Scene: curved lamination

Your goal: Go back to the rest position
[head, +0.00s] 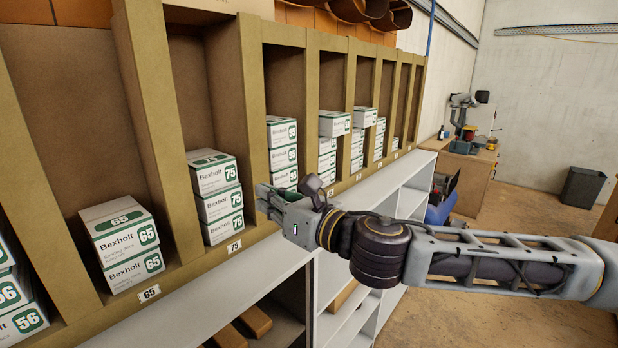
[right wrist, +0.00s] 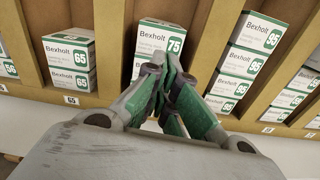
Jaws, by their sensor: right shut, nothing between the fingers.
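My right gripper (head: 268,201) reaches in from the right in the head view and hangs in front of the shelf row, just right of the stack of 75 boxes (head: 217,205). In the right wrist view its fingers (right wrist: 168,75) are together and empty, and they cover part of the 75 box (right wrist: 155,38). I cannot tell whether the fingertips touch that box. My left gripper is not in the head view.
A wooden pigeonhole rack (head: 157,110) holds stacks of white Bexholt boxes, such as the 65 stack (head: 122,245). A white ledge (head: 265,262) runs below. Open floor (head: 520,235) lies to the right, with a dark bin (head: 583,187) and a workbench (head: 470,172) behind.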

